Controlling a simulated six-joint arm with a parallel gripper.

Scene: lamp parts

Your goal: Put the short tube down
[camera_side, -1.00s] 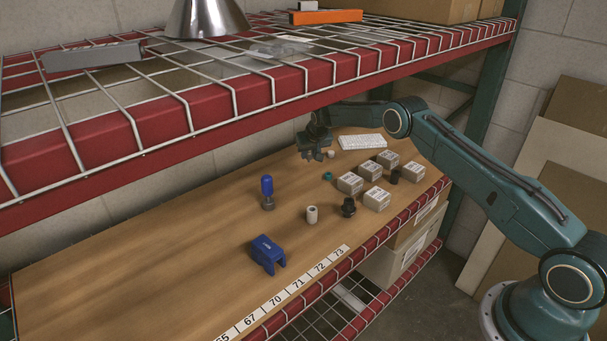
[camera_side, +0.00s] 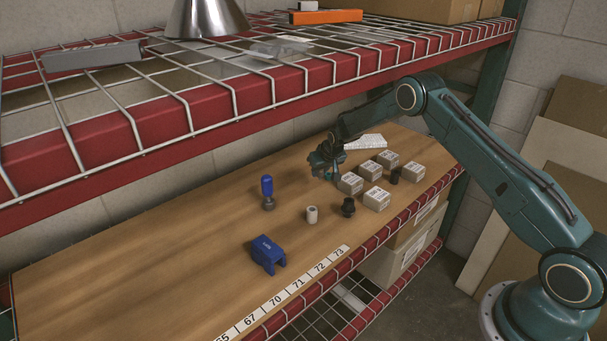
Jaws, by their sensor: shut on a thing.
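My gripper (camera_side: 325,170) is low over the back middle of the wooden shelf, just left of the white boxes. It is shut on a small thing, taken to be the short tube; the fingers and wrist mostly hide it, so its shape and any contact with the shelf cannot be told. A small white cylinder (camera_side: 312,214) stands upright on the shelf, in front of my gripper and apart from it.
White labelled boxes (camera_side: 377,198) stand close right of my gripper. The red-edged wire shelf (camera_side: 260,95) hangs above. The wood at left is clear.

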